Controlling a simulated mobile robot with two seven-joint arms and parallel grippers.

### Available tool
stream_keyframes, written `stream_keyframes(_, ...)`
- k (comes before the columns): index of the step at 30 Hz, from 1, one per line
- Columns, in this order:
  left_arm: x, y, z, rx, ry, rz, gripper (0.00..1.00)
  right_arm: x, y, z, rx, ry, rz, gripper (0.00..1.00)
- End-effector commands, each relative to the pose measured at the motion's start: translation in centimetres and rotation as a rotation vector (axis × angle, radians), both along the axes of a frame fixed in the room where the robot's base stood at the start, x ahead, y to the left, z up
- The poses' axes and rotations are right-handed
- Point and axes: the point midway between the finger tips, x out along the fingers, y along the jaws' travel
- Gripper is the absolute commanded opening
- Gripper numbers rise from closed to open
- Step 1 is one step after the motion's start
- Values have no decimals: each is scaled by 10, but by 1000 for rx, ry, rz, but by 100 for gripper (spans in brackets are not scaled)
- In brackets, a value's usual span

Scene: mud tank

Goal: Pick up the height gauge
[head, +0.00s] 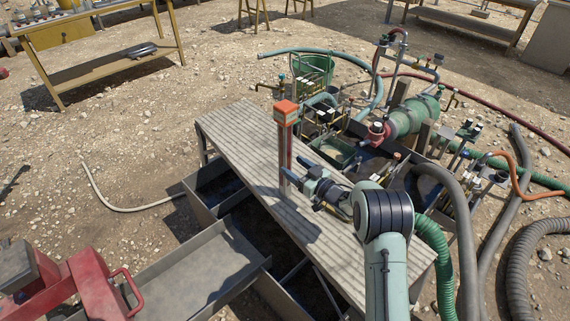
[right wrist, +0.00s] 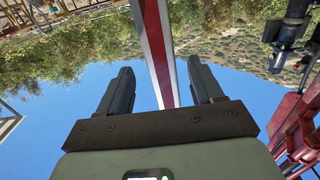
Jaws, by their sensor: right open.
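The height gauge (head: 286,112) is an upright post with an orange block on top, standing over the grey slatted walkway. My right gripper (head: 290,176) reaches in from the right at the lower part of the post. In the right wrist view, the red-and-white post (right wrist: 160,50) runs between the two spread fingers of the open right gripper (right wrist: 164,90). I cannot tell whether either finger touches it. My left gripper is not in view.
The slatted walkway (head: 235,125) lies under my right arm. Open metal tanks (head: 225,255) are at its left. Pumps, a green motor (head: 410,117) and hoses crowd the right. A red machine (head: 95,285) stands at lower left. A yellow-legged table (head: 105,70) stands at the back left.

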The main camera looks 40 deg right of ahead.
Motion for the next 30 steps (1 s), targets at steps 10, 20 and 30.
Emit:
stream_keyframes(10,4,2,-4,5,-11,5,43,35,6,0,0,-1,3,66)
stream_keyframes(20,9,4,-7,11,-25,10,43,65,8,1,-1,0,0,66)
stream_keyframes(30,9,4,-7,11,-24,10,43,65,8,2,0,0,0,11)
